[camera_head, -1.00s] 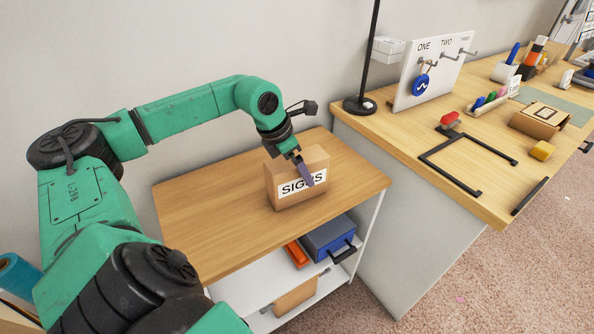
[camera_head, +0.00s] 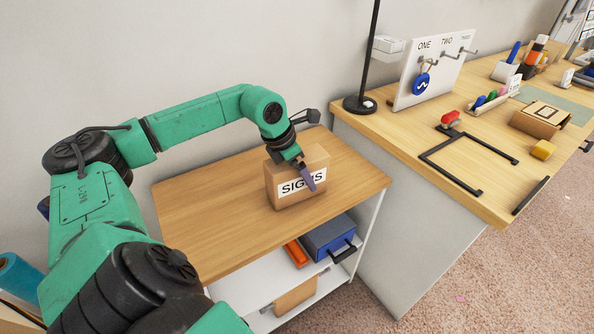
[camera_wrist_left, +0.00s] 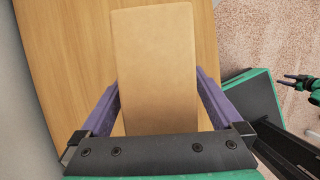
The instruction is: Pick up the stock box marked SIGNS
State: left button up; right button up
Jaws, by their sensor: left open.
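The tan cardboard stock box (camera_head: 292,200) stands upright on the wooden top of the low shelf unit (camera_head: 205,210). Its white label reads SIGNS, partly covered by a finger. My left gripper (camera_head: 301,172) is open over the box, with one purple finger in front of the label and the other hidden behind the box. In the left wrist view the box top (camera_wrist_left: 155,60) lies between the two spread fingers (camera_wrist_left: 158,85). I cannot tell whether either finger touches it. A dark gripper on a green link, likely my right gripper (camera_wrist_left: 292,80), shows small at the right edge.
A blue case (camera_head: 328,238) and an orange item (camera_head: 296,254) are on the shelf below. The workbench (camera_head: 400,135) stands close to the right, with a black lamp stand (camera_head: 361,104) and a hook board (camera_head: 430,75). The shelf top left of the box is clear.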

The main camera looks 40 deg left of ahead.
pick_arm(q)
grip_shut()
jog(key=shift+r, duration=0.15)
